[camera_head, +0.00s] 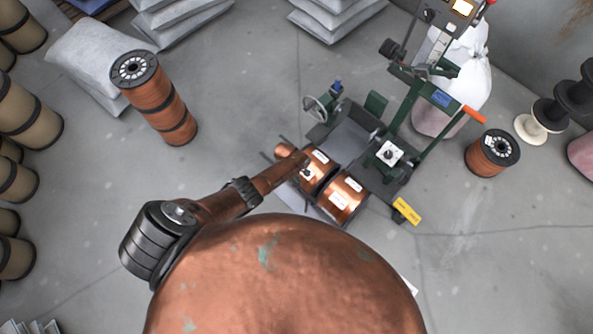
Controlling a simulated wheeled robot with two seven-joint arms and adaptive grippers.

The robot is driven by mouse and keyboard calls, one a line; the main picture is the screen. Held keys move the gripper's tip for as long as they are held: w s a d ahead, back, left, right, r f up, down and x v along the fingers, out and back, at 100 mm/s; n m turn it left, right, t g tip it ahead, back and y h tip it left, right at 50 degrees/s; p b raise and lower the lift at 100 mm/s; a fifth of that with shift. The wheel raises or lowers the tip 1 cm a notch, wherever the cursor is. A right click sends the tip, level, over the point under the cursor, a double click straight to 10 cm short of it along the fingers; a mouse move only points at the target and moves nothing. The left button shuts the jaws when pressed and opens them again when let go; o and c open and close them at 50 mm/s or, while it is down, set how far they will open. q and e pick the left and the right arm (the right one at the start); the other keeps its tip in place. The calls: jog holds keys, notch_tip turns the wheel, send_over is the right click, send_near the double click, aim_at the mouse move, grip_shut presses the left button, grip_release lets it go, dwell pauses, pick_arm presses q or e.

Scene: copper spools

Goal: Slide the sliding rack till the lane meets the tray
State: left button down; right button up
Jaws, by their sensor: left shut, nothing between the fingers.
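Two shiny copper spools with white labels lie side by side, an upper one (319,166) and a lower one (345,192). They seem to lie on the sliding rack, of which little shows; a pale edge (291,198) sticks out at their lower left. A grey sloping tray (348,138) is in the green machine (397,172), just beyond the spools. My left gripper (305,172) is small and dark, shut, at the left end of the upper spool; whether it touches is unclear. A lane's alignment with the tray cannot be told. My right gripper is not in view.
A tall stack of copper wire spools (155,98) stands at upper left, and another spool (491,153) at right. Tan drums (27,119) line the left edge. Grey sacks (88,55) lie at the back. A handwheel (315,108) and an orange-ended lever (473,114) stick out from the machine.

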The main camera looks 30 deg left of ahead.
pick_arm(q)
jog(key=w+a+r+p, duration=0.1)
jog(key=a+r+p, duration=0.4)
jog(key=r, duration=0.4)
jog(key=shift+w+a+r, duration=0.35)
jog(key=shift+a, duration=0.25)
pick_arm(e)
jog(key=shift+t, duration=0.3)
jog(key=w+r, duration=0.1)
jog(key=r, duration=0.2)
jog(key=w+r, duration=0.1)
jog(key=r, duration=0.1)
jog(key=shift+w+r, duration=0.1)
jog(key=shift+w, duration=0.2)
